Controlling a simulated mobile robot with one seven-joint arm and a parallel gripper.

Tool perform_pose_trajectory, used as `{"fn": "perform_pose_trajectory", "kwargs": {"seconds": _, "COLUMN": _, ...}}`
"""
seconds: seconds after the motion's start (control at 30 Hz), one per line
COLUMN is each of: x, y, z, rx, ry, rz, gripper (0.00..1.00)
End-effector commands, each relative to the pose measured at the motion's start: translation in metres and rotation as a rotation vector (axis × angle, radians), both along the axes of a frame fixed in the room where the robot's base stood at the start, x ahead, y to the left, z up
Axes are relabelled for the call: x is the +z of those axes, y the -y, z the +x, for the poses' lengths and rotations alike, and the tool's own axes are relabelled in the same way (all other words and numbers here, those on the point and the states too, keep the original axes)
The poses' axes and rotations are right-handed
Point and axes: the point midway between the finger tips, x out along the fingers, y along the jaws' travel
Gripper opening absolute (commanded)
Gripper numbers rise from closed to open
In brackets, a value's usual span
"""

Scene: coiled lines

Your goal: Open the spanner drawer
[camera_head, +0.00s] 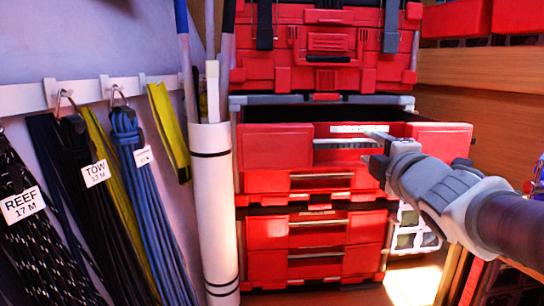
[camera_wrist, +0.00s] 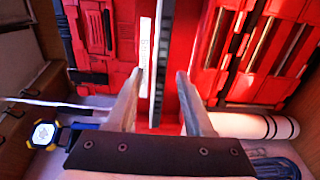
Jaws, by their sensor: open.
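A red cabinet of drawers stands in the middle of the head view. Its top drawer (camera_head: 275,148) is pulled out, with a dark gap showing behind its front. A white label (camera_head: 358,128) sits on that front; its text is too small to read. A grey handle bar (camera_head: 343,143) runs below the label. My gripper (camera_head: 372,146) is at the right part of this handle. In the wrist view my gripper (camera_wrist: 160,74) is open, with its fingers on either side of the dark handle strip (camera_wrist: 161,50). I cannot tell whether the fingers touch it.
More closed red drawers (camera_head: 318,232) lie below. Red cases (camera_head: 325,45) are stacked above. A white tube (camera_head: 212,210) with poles stands close on the left. Coiled lines (camera_head: 135,160) hang from wall hooks. Wooden shelving (camera_head: 480,80) is on the right.

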Motion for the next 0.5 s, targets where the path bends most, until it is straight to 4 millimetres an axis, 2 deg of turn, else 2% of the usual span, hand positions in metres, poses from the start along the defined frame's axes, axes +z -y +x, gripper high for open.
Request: {"fn": "perform_pose_trajectory", "kwargs": {"seconds": 0.5, "x": 0.004, "y": 0.000, "z": -0.079, "rx": 0.002, "ry": 0.004, "rz": 0.001, "gripper": 0.53}}
